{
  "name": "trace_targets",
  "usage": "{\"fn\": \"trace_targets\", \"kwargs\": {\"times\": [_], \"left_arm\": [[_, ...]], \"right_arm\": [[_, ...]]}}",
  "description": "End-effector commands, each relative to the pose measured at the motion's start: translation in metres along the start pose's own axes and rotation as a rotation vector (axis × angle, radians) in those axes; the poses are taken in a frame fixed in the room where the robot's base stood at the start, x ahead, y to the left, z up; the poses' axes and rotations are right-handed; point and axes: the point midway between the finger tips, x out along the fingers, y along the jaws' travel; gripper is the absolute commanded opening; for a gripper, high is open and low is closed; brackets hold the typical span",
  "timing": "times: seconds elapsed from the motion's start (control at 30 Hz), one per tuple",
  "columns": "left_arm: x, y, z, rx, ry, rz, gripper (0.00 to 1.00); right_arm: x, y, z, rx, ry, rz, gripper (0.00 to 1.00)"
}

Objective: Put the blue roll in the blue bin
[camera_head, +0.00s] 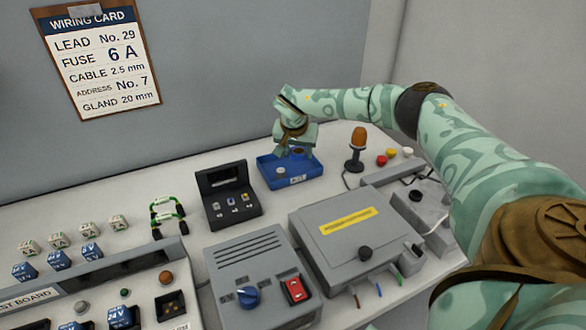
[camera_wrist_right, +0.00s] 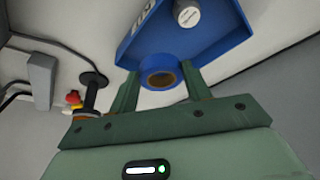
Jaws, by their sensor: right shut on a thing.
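The blue bin (camera_head: 275,184) is a shallow tray at the back of the table; its blue wall fills the top of the right wrist view (camera_wrist_right: 222,45). My right gripper (camera_head: 296,151) is over the bin, its fingers pointing down. It is shut on the blue roll (camera_wrist_right: 161,77), a short ring with a brown core, between its fingertips (camera_wrist_right: 160,80). In the head view the roll (camera_head: 298,153) shows small between the fingers. Whether the roll touches the bin floor I cannot tell. My left gripper is not in view.
A pale grey roll (camera_head: 281,172) lies in the bin. An orange-topped beacon (camera_head: 358,140) stands to the bin's right, with red, yellow and white buttons beyond. A black case (camera_head: 228,194) stands left, and a grey box (camera_head: 335,250) in front.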

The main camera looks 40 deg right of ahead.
Motion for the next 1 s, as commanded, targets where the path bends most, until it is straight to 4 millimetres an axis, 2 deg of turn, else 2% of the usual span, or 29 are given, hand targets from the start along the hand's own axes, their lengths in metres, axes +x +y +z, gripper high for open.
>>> {"fn": "trace_targets", "kwargs": {"times": [0.03, 0.1, 0.33, 0.5, 0.87, 0.9, 0.97, 1.0], "left_arm": [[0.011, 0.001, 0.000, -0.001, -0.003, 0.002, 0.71], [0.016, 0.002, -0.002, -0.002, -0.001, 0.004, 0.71], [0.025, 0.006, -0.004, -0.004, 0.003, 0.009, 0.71], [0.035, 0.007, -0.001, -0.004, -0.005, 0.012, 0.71], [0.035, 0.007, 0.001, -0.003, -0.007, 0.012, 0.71], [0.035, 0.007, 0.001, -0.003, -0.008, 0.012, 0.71], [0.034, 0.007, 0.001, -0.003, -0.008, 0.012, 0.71], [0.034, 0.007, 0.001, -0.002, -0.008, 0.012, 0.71]], "right_arm": [[0.017, -0.004, 0.000, 0.002, -0.001, 0.002, 0.27], [0.026, -0.008, -0.004, 0.002, 0.000, 0.001, 0.27], [0.042, -0.013, -0.009, 0.001, 0.001, -0.001, 0.27], [0.067, -0.012, 0.002, 0.001, -0.001, 0.001, 0.27], [0.068, -0.012, 0.003, 0.001, 0.001, -0.001, 0.27], [0.068, -0.012, 0.003, 0.001, 0.001, -0.001, 0.54], [0.068, -0.012, 0.003, 0.001, 0.001, -0.001, 0.70], [0.068, -0.012, 0.003, 0.001, 0.001, -0.001, 0.70]]}}
